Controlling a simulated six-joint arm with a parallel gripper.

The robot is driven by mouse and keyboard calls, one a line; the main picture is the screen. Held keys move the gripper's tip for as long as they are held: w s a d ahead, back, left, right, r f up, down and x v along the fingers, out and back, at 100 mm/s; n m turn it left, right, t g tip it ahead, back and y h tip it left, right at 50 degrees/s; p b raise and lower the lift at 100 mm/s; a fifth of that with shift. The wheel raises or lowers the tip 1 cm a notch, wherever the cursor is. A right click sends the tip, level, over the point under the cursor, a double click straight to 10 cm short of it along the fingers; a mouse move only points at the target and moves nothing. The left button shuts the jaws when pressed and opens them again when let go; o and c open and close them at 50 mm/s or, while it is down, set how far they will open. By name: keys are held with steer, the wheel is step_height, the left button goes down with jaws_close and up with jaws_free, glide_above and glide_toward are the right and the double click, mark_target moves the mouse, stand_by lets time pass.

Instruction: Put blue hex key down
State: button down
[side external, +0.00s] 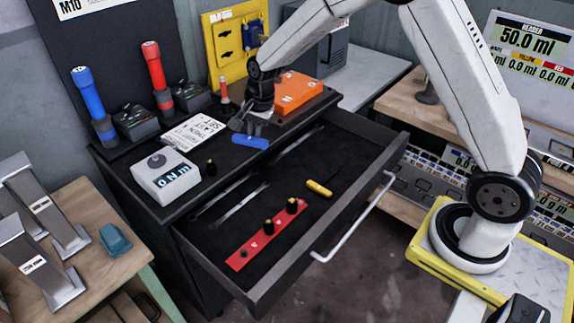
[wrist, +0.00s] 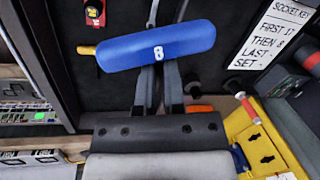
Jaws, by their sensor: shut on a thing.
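The blue hex key (side external: 250,141) is held by my gripper (side external: 247,126) above the dark top of the cabinet, near the back of the open drawer. In the wrist view its blue handle (wrist: 157,46), marked 8, lies crosswise at the tips of my gripper's fingers (wrist: 159,72), tilted slightly up to the right. Its metal shaft is hard to make out. A yellow-handled tool (side external: 319,188) lies in the open drawer.
The drawer (side external: 351,215) is open and holds a red socket rail (side external: 265,235) and wrenches (side external: 243,203). A torque display box (side external: 166,177), a sign (side external: 193,131), an orange case (side external: 297,91) and a yellow tool panel (side external: 228,47) stand around the cabinet top.

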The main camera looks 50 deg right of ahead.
steer(key=shift+s+a+r, duration=0.1)
steer(key=shift+a+r, duration=0.2)
steer(key=shift+a, duration=0.35)
steer(key=shift+f, duration=0.1)
steer(key=w+f, duration=0.4)
steer(key=w, duration=0.5)
glide_above(220, 157)
steer(key=s, duration=0.1)
steer(key=shift+d+f, duration=0.15)
steer(key=shift+f, duration=2.55)
steer(key=shift+w+f, duration=0.15)
steer(key=shift+f, duration=1.6)
steer(key=shift+f, duration=0.1)
